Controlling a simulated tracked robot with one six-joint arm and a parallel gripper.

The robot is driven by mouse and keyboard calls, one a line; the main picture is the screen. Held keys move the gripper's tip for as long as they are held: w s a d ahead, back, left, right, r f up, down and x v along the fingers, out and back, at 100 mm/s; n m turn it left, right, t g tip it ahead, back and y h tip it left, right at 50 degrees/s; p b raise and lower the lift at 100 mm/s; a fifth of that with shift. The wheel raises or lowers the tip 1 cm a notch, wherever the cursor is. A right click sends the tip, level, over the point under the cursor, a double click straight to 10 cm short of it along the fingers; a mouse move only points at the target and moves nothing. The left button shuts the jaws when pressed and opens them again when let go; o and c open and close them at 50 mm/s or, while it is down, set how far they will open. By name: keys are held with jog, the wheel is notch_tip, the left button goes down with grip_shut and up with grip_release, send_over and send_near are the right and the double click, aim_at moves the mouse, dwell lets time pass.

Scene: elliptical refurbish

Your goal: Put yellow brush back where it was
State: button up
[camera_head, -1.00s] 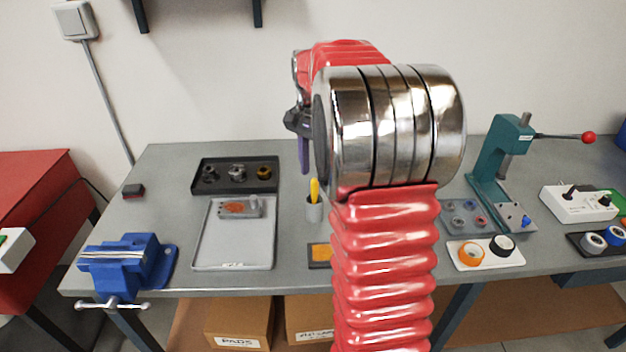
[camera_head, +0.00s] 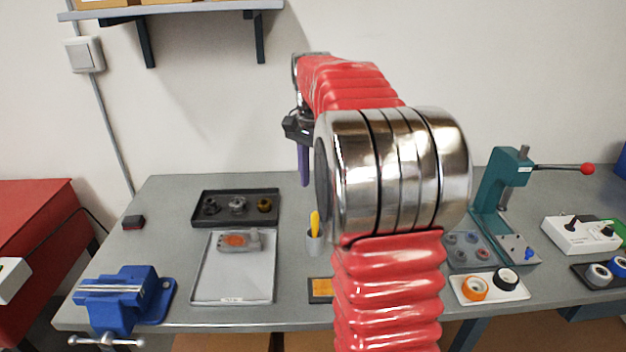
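The yellow brush (camera_head: 315,222) stands upright in a small grey cup (camera_head: 314,243) on the workbench, just left of my arm. Only its yellow upper part shows; the lower part is hidden in the cup. My gripper (camera_head: 304,183), with purple fingers pointing down, hangs above and slightly left of the brush in the picture, with a visible gap between them. The fingers overlap edge-on, so their opening is hidden. No object shows at their tips.
A black tray with round parts (camera_head: 200,222) and a light grey tray (camera_head: 203,270) lie left of the cup. A blue vise (camera_head: 128,298) is at the front left. A green press (camera_head: 497,185) stands right. My arm hides part of the bench. A shelf (camera_head: 180,10) hangs above.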

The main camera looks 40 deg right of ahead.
jog(key=s+a+n+t, duration=0.2)
jog(key=s+a+n, duration=0.4)
jog(key=a, duration=0.5)
jog(key=s+a+n+t, duration=0.2)
jog(key=s+a+n, duration=0.4)
jog(key=a, duration=0.5)
jog(key=s+a+f+n+t, duration=0.1)
jog(key=s+a+f+n, duration=0.2)
jog(key=s, duration=0.5)
jog(key=shift+a+f+t, duration=0.3)
jog(key=shift+a+f, duration=0.3)
jog(key=shift+a, duration=0.45)
jog(key=shift+d, duration=0.15)
